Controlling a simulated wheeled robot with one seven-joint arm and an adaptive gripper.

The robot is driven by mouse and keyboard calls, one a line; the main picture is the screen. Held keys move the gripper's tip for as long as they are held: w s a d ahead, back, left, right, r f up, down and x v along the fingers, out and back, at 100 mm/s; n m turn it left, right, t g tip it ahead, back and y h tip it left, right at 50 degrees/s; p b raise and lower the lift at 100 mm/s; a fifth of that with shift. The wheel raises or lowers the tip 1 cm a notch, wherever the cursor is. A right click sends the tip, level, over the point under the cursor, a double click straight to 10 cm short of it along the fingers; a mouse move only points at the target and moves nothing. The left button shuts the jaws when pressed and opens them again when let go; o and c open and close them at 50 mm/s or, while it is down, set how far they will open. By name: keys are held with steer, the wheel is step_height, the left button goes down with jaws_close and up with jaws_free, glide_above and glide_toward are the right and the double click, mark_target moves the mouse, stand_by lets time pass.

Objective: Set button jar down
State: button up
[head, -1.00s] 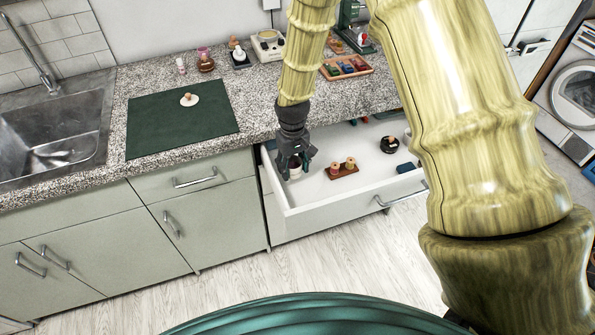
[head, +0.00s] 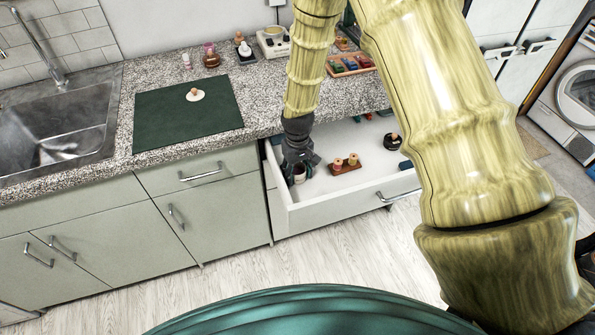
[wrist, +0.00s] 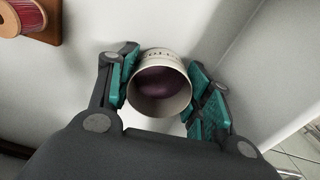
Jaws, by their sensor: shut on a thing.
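The button jar (wrist: 160,104) is a small pale cylinder with faint lettering on its rim and a dark purple inside, seen from above in the wrist view. My gripper (wrist: 163,98) is shut on it, with a teal pad on either side of its wall. In the head view my gripper (head: 299,166) reaches down into the left end of the open white drawer (head: 340,203), and the jar (head: 299,174) shows partly below the fingers. I cannot tell whether the jar's base touches the drawer floor.
A wooden spool holder (head: 345,166) with two spools sits to the right in the drawer, and a dark round item (head: 392,142) lies farther right. The drawer's walls are close around my gripper. The green mat (head: 187,117) on the counter holds a pale round item (head: 195,95).

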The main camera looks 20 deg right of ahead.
steer(key=o, duration=0.8)
steer(key=shift+f, duration=0.1)
steer(key=shift+o, duration=0.2)
step_height(320, 180, up, 12)
steer(key=b, duration=0.2)
